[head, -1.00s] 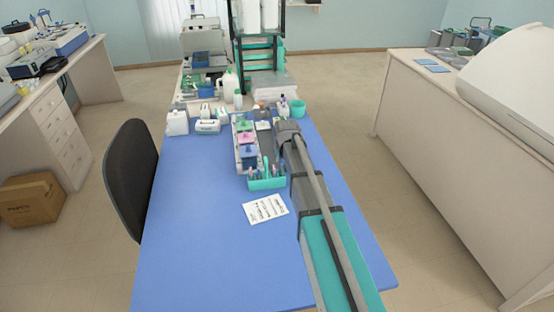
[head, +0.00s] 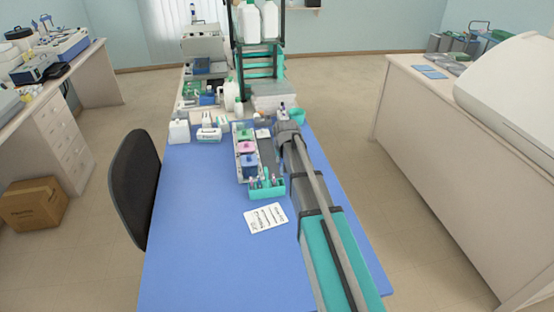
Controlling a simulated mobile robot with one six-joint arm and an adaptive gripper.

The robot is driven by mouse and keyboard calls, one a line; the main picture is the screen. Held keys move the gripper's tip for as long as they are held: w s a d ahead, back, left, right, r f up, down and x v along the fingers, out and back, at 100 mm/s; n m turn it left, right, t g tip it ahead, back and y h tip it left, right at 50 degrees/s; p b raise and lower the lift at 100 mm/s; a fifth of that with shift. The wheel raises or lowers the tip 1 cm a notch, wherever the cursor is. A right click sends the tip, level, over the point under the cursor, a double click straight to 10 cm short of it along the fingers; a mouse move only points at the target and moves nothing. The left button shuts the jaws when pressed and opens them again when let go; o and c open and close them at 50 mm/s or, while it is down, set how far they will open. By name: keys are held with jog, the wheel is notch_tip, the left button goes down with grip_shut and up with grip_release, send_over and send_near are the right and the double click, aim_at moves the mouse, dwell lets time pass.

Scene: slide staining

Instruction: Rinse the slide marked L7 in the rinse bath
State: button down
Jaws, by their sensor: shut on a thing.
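My gripper (head: 287,130) is at the far end of my arm, over the back right of the blue table. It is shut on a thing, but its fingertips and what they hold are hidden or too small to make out. Left of it stands a row of small staining baths: one with green (head: 242,134), a pink one (head: 246,147) and a dark blue one (head: 249,161). I cannot tell which bath is the rinse bath. The slide marked L7 cannot be made out.
A teal rack (head: 266,192) with small items stands in front of the baths, near a printed sheet (head: 266,218). A teal cup (head: 298,116) is beyond my wrist. White containers (head: 208,134) and a bottle shelf are behind. The table's front left (head: 200,240) is clear.

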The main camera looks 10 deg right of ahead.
dwell(0.3)
notch_tip(320, 180, up, 4)
jog(key=p, duration=0.3)
jog(key=shift+f, duration=0.25)
jog(key=shift+f, duration=0.1)
